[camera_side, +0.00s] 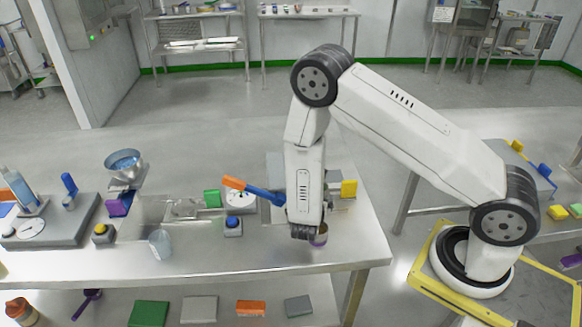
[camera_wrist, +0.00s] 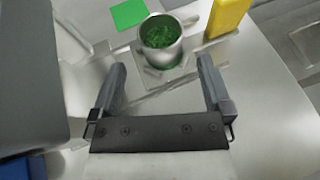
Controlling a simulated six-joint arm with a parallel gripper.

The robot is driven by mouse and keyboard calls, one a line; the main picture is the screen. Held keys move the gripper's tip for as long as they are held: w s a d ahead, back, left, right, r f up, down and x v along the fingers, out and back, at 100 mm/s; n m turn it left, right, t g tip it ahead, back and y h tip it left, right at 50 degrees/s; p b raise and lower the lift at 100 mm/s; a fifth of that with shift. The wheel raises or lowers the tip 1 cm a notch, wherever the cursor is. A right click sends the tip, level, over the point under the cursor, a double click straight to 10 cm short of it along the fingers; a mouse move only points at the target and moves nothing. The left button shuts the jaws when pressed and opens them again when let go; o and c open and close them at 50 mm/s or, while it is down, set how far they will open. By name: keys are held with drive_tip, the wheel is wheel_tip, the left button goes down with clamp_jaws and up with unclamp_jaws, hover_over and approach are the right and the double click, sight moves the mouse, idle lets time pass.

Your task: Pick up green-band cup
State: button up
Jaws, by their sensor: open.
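In the wrist view, a metal cup (camera_wrist: 161,56) with green granular contents stands upright at the top middle, just beyond the tips of my gripper (camera_wrist: 162,72). The jaws are open and nothing shows between them. No clear green band can be made out on its wall. In the side view, my gripper (camera_side: 306,232) points down over the right end of the steel table (camera_side: 270,256).
A yellow block (camera_wrist: 228,16) stands right of the cup, and a flat green piece (camera_wrist: 129,13) lies to its left. An orange-and-blue tool (camera_side: 253,190) lies left of my arm. A clear beaker (camera_side: 160,244) stands further left. The front table edge is close.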

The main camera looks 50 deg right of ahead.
drive_tip(key=shift+x, duration=1)
drive_tip(key=shift+d, duration=0.1)
drive_tip(key=shift+x, duration=2.55)
drive_tip(key=shift+r, duration=0.2)
clamp_jaws()
drive_tip(key=shift+r, duration=0.15)
wheel_tip(320, 180, up, 10)
